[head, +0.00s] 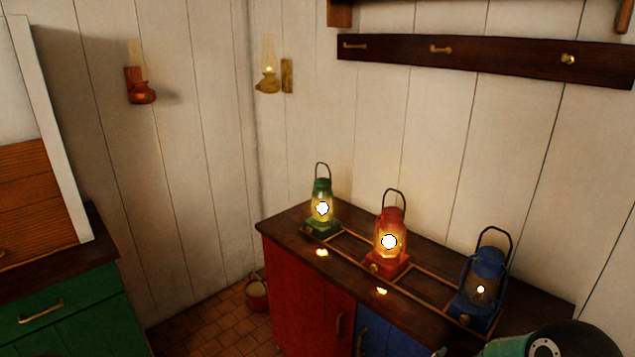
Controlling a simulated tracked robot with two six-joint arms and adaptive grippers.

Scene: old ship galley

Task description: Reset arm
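Neither of my grippers shows clearly in the head view. A teal and black part of my own arm shows at the bottom right corner, in front of the counter. A small grey tip at the bottom edge left of it is too cut off to identify. A green lantern (322,208), a red lantern (390,240) and a blue lantern (483,284) stand upright in a row on the dark wooden counter (290,216). The green and red ones glow brightly; the blue one shows a smaller, dimmer light.
Thin wooden rails (350,243) run between the lanterns. A dark peg rail (485,58) hangs above the counter. A red wall lamp (142,92) and a brass one (268,80) are at the left. A green cabinet (70,312) stands left; a bucket (257,293) sits on the tiles.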

